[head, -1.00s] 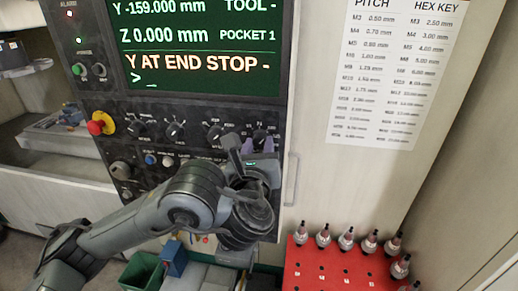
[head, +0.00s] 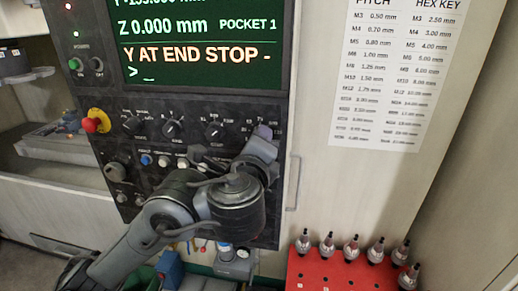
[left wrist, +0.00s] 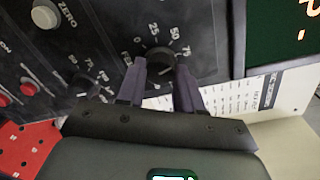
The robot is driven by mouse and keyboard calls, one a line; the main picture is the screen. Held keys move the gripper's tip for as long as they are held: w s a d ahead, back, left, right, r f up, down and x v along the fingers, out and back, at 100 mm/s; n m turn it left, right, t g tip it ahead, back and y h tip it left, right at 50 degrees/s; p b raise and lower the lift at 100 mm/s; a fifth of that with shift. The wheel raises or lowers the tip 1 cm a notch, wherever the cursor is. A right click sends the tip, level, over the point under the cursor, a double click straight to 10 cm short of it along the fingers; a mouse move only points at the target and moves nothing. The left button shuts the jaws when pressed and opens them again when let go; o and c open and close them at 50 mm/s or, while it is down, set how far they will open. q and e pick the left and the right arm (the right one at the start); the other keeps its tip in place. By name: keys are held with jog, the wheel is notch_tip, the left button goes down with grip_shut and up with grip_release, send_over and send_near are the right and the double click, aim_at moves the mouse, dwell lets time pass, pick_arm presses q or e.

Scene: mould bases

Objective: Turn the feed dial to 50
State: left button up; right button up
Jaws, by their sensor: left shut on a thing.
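The feed dial is a dark round knob (left wrist: 160,60) on the black control panel, in the left wrist view. Its printed scale of 0, 25, 50 and 75 arcs around it. My left gripper (left wrist: 161,70) has its two purple fingers on either side of the knob, shut on it. I cannot read clearly which number the knob's pointer faces. In the head view my left gripper (head: 266,136) is at the panel's right edge, and its wrist hides the dial. My right gripper is not in view.
Other knobs (head: 172,129) sit left of the gripper on the panel, with a red emergency button (head: 97,121) farther left. The screen (head: 200,55) above reads "Y AT END STOP". A red rack (head: 335,276) of tool holders stands lower right. A second dial (left wrist: 82,85) is close by.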

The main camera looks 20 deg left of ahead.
pick_arm(q)
jog(key=n+b, duration=0.2)
jog(key=n, duration=0.2)
jog(key=shift+n+h, duration=0.4)
dwell(0.4)
jog(key=o, duration=1)
jog(key=shift+o, duration=0.2)
jog(key=s+d, duration=0.2)
jog(key=s, duration=0.8)
jog(key=shift+s+r+p, duration=0.3)
jog(key=shift+r, duration=0.05)
jog(key=shift+f, duration=0.1)
